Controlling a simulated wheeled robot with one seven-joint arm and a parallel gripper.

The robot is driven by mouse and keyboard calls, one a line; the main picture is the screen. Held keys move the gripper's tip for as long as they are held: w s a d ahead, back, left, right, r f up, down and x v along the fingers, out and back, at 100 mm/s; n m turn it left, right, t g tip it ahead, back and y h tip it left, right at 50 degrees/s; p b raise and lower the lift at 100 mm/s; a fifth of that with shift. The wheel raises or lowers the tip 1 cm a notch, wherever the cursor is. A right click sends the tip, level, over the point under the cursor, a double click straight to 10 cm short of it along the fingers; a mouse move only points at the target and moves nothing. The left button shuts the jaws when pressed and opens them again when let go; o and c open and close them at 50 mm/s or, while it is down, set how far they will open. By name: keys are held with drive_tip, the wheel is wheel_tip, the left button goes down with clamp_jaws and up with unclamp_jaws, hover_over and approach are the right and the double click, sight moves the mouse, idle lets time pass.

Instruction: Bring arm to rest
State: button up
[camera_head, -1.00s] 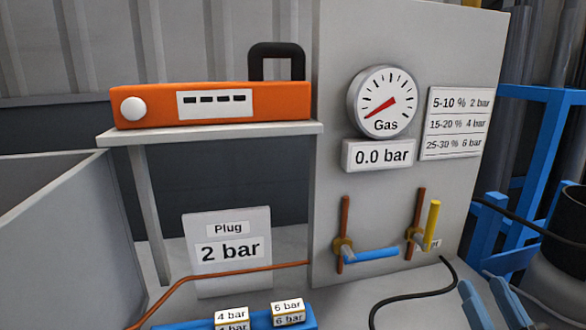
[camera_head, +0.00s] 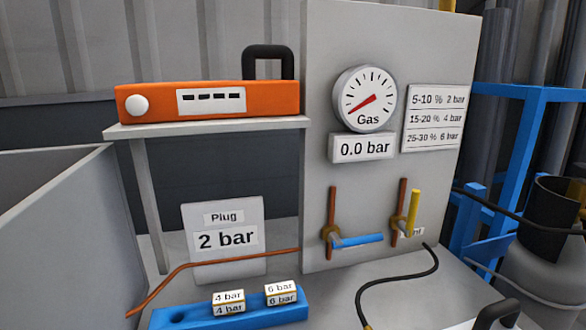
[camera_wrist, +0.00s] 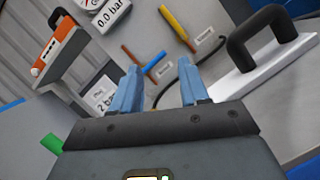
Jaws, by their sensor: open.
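My gripper (camera_wrist: 160,92) shows in the wrist view with its two blue fingers apart and nothing between them. It is out of the head view. In the wrist view, a white plate with a black handle (camera_wrist: 262,40) lies beyond the fingers to the right. The blue valve handle (camera_wrist: 154,63) and yellow valve handle (camera_wrist: 174,22) show beyond the fingertips, apart from them. In the head view the blue handle (camera_head: 358,241) lies level and the yellow handle (camera_head: 412,212) stands upright.
A grey panel carries a gas gauge (camera_head: 365,99) with a 0.0 bar display (camera_head: 363,148). An orange device (camera_head: 210,102) sits on a shelf (camera_head: 205,128). A blue holder (camera_head: 200,318) bears 4 bar and 6 bar blocks, with an empty hole at left. A black hose (camera_head: 390,282) lies on the bench.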

drive_tip(key=s+a+f+m+g, duration=0.2)
drive_tip(key=s+m+g, duration=0.1)
drive_tip(key=s+m, duration=1.1)
drive_tip(key=s+a+f+m+g, duration=0.2)
drive_tip(key=s+a+m+g, duration=0.1)
drive_tip(key=s+m, duration=1.1)
drive_tip(key=shift+s+a+m, duration=0.15)
drive_tip(key=shift+m, duration=0.65)
